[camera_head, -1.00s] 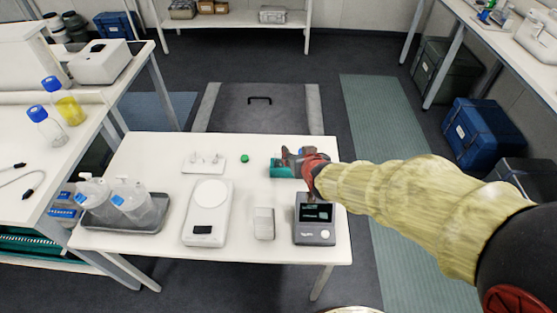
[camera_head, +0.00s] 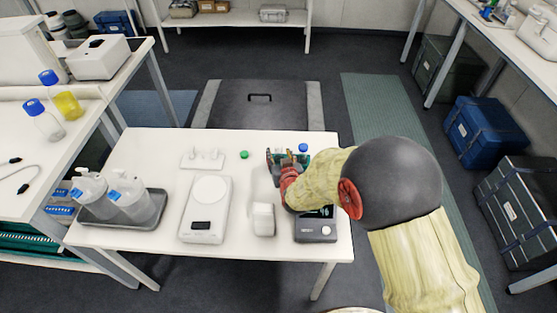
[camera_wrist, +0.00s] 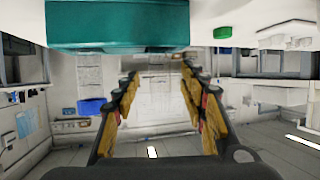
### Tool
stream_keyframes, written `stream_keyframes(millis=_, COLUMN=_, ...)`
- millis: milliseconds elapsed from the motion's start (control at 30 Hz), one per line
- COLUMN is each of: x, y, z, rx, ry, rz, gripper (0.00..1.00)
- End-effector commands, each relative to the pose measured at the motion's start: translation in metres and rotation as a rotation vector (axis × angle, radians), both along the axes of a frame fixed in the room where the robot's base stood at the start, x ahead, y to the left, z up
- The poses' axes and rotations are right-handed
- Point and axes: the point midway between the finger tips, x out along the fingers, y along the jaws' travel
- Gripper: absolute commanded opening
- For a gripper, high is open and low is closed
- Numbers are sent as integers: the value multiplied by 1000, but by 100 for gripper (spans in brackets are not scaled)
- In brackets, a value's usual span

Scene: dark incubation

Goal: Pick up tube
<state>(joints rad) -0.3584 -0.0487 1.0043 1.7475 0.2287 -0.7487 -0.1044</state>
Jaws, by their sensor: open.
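A tube with a blue cap (camera_head: 303,147) shows behind my arm in the head view; its body is mostly hidden. It looks to stand in the teal rack (camera_head: 305,158), which my gripper and arm partly cover. The wrist view appears upside down, with the teal rack (camera_wrist: 120,25) at the top and the blue cap (camera_wrist: 90,105) to the left of the fingers. My gripper (camera_head: 274,156) points toward the far table edge, just left of the cap in the head view. In the wrist view its fingers (camera_wrist: 158,78) are spread with nothing between them.
A green cap (camera_head: 244,155) lies left of the gripper. A white holder (camera_head: 202,160), a scale (camera_head: 206,222), a small white device (camera_head: 264,220) and a dark-grey instrument (camera_head: 316,231) occupy the table. A grey tray (camera_head: 150,222) holds bottles at the left.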

Motion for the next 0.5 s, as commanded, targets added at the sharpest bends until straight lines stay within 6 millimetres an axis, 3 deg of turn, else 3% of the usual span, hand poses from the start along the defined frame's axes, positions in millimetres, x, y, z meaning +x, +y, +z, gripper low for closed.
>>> stream_keyframes(millis=200, x=18, y=4, z=-9, rx=0, ry=0, rz=0, gripper=43)
stream_keyframes(millis=400, x=18, y=4, z=-8, rx=0, ry=0, rz=0, gripper=43)
stream_keyframes(millis=500, x=18, y=4, z=-8, rx=0, ry=1, rz=0, gripper=38)
